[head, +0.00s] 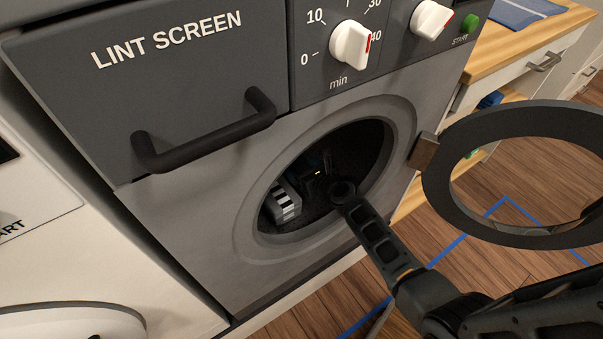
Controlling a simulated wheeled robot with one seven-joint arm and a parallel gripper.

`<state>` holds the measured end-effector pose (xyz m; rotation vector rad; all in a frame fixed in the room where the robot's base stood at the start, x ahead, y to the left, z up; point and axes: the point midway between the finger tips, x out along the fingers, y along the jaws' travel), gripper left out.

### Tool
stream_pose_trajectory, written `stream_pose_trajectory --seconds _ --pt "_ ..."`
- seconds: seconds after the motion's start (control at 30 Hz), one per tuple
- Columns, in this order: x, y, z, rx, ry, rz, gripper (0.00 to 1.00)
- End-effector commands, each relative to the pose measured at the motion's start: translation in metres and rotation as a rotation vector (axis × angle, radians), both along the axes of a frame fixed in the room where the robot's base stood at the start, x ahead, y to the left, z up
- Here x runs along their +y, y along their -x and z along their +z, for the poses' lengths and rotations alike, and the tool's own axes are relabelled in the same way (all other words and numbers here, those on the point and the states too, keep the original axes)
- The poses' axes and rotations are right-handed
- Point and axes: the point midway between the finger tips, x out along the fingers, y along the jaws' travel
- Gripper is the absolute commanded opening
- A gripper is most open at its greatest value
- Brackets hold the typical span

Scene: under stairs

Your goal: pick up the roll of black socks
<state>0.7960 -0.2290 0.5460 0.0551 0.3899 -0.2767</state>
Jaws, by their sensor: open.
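My arm reaches through the round opening of the grey dryer (225,215). My gripper (318,178) is inside the dark drum (362,150), partly hidden by my own wrist, and is open. A grey bundle with black and white stripes (284,204) lies in the drum, just left of my gripper. I cannot make out a roll of black socks clearly against the dark drum. Whether anything lies between the fingers is hidden.
The dryer's round door (452,210) stands open on the right, close to my arm. A lint screen handle (205,137) juts out above the opening.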

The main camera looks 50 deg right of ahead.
Motion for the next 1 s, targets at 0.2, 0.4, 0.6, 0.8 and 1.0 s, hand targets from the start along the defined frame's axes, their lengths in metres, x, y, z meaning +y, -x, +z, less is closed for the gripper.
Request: stream_pose_trajectory --seconds 0.2,0.4,0.6,0.8,1.0 --pt "-0.0010 -0.0031 -0.0011 0.000 0.000 0.000 0.78" --pt "-0.0008 -0.0030 -0.0009 0.000 0.000 0.000 0.66" --pt "-0.0008 -0.0030 -0.0009 0.000 0.000 0.000 0.47" --pt "-0.0008 -0.0029 -0.0008 0.000 0.000 0.000 0.39" --pt "-0.0009 -0.0030 0.0050 -0.001 0.000 0.000 0.39"
